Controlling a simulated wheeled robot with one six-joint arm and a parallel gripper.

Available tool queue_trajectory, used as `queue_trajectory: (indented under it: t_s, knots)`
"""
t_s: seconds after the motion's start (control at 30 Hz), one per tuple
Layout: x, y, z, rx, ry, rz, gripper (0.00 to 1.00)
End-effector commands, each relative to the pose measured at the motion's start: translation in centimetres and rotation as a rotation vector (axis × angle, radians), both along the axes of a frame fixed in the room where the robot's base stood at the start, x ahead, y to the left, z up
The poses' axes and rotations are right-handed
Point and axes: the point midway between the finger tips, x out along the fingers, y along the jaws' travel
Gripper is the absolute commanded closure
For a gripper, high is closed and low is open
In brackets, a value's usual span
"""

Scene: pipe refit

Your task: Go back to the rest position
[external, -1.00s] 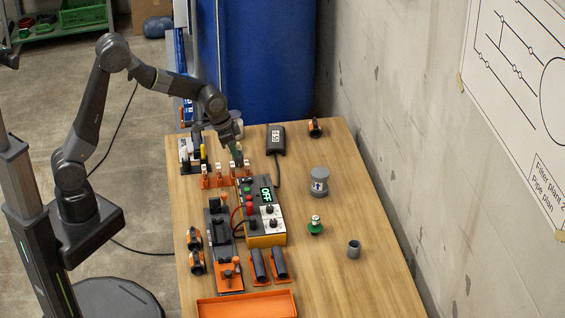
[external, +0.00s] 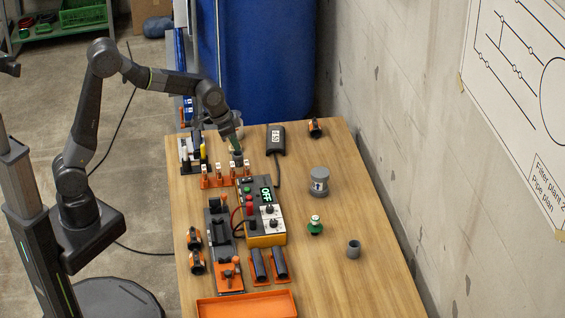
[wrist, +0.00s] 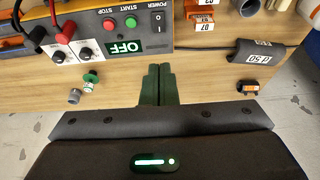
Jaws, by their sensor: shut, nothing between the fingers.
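My gripper (external: 236,145) is above the back-left part of the wooden table (external: 345,205). Its dark green fingers are together with nothing between them. They also show shut in the wrist view (wrist: 158,72). The arm is bent, with its elbow high at the left and the forearm reaching over the table. The fingertips appear close to a small dark grey cylinder (external: 238,156); I cannot tell the exact gap.
A dark cabled block (external: 275,138) lies to the right. A blue tank (external: 262,60) stands behind the table and a wall on the right.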

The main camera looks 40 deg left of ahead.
Motion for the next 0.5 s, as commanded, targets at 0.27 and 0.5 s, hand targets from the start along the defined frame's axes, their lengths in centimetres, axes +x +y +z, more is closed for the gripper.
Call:
queue_trajectory:
  t_s: [0.27,0.5]
  knots:
    - [-0.7,0.5,-2.4,0.044,0.048,-0.002,1.00]
    - [0.3,-0.5,-6.3,0.043,0.046,-0.003,1.00]
